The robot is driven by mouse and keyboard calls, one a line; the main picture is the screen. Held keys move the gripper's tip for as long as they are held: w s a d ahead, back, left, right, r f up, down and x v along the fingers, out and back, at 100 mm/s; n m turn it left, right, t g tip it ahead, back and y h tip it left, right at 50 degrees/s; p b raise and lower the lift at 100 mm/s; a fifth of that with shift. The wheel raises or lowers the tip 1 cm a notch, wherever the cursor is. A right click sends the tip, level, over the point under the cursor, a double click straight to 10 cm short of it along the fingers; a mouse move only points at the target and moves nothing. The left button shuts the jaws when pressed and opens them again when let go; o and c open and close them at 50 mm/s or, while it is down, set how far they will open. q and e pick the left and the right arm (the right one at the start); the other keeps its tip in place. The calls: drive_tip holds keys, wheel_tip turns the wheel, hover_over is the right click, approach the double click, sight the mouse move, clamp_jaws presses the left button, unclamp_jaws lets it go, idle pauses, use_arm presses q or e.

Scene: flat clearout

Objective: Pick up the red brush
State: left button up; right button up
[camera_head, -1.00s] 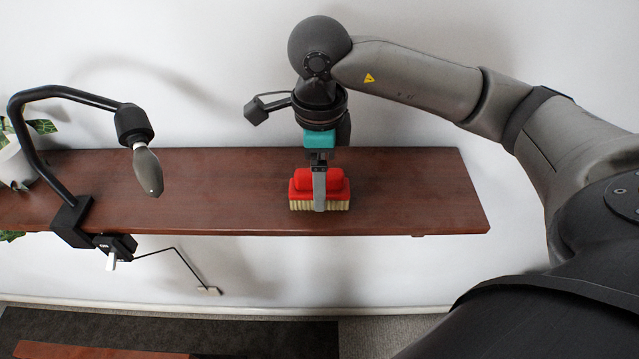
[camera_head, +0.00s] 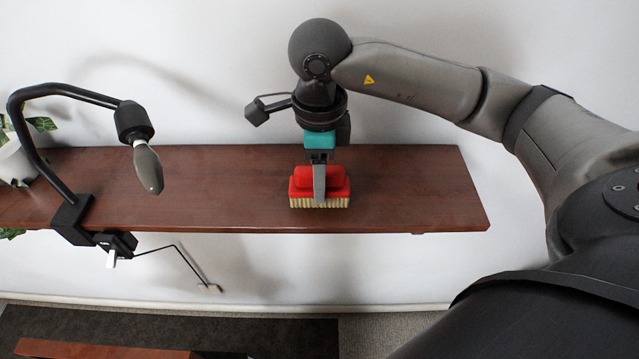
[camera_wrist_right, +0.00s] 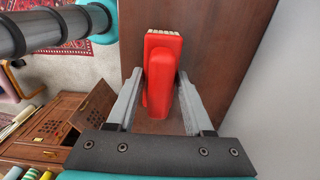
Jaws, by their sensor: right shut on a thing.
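The red brush (camera_head: 335,188) has pale bristles pointing down and is on or just above the brown wooden shelf, right of its middle. It also shows in the right wrist view (camera_wrist_right: 160,75), between the fingers. My right gripper (camera_head: 319,192) comes from above and is shut on the brush's red handle. In the right wrist view the gripper (camera_wrist_right: 158,88) has a finger on each side of the red body. My left gripper is not in view.
The wooden shelf (camera_head: 420,195) is clear on both sides of the brush. A black clamp-on lamp (camera_head: 72,215) is fixed to the shelf's left part, its head hanging over the shelf. A potted plant (camera_head: 15,160) stands at the far left.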

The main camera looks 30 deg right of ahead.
clamp_jaws()
drive_tip(key=shift+r, duration=0.1)
drive_tip(key=shift+r, duration=0.55)
wheel_tip(320, 180, up, 8)
drive_tip(key=shift+w+f, duration=0.1)
drive_tip(key=shift+f, duration=0.15)
wheel_tip(320, 180, up, 11)
drive_tip(key=p, duration=0.2)
drive_tip(key=shift+r+p, duration=0.15)
drive_tip(key=shift+p, duration=0.15)
